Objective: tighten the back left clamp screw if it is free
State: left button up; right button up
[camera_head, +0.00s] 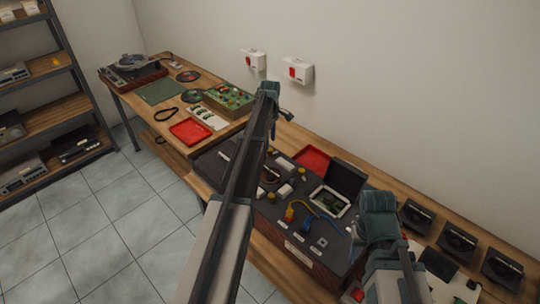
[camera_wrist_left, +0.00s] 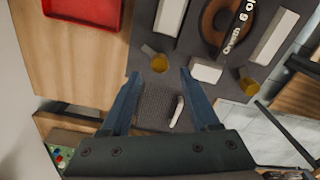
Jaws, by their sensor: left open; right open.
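In the left wrist view a yellow, brass-like clamp screw (camera_wrist_left: 159,62) stands at the wall side of a dark panel (camera_wrist_left: 207,45). My left gripper (camera_wrist_left: 161,76) is open, its fingertips just short of this screw, which shows between and beyond them; I cannot tell if they touch it. A second yellow screw (camera_wrist_left: 248,83) stands to the right, beyond a white block (camera_wrist_left: 205,70). In the head view my left gripper (camera_head: 268,92) is over the left end of the dark unit (camera_head: 330,240), and its arm hides part of it. My right gripper (camera_head: 378,222) is open over the unit's right end.
A red tray (camera_wrist_left: 88,8) lies by the wall.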

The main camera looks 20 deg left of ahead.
pick_arm(q)
notch_tip(320, 180, down, 5)
jog(key=b, duration=0.3)
jog(key=shift+r+b, duration=0.15)
jog(key=shift+b, duration=0.15)
grip_shut()
